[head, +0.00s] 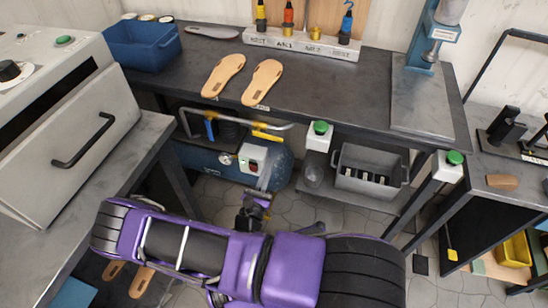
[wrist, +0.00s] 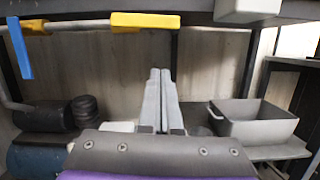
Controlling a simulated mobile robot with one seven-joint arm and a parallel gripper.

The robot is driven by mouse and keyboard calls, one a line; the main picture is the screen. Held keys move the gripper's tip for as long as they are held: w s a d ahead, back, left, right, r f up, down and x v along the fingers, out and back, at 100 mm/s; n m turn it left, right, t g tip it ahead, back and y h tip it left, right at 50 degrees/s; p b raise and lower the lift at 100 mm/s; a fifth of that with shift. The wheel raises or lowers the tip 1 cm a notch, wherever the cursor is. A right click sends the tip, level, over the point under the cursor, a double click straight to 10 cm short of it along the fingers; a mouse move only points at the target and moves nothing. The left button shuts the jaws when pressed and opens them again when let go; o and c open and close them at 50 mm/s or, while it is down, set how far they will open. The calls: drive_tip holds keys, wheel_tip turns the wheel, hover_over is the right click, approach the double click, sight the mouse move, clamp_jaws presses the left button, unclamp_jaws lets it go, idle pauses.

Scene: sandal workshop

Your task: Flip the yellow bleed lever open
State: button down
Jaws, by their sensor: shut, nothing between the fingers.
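The yellow bleed lever (head: 267,135) is on a grey pipe under the front edge of the dark workbench. In the wrist view the lever (wrist: 145,20) lies along the pipe, near the top, above and slightly left of my fingertips. My gripper (head: 262,191) is below the lever in the head view, apart from it. In the wrist view my gripper (wrist: 160,72) is shut and empty, its two grey fingers together and pointing ahead. A blue lever (head: 209,128) hangs down from the same pipe; it also shows in the wrist view (wrist: 20,48).
A green-button box (head: 319,136) hangs close right of the lever.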

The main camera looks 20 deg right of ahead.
drive_tip(key=v, duration=0.7)
drive_tip(key=shift+w+r, duration=0.15)
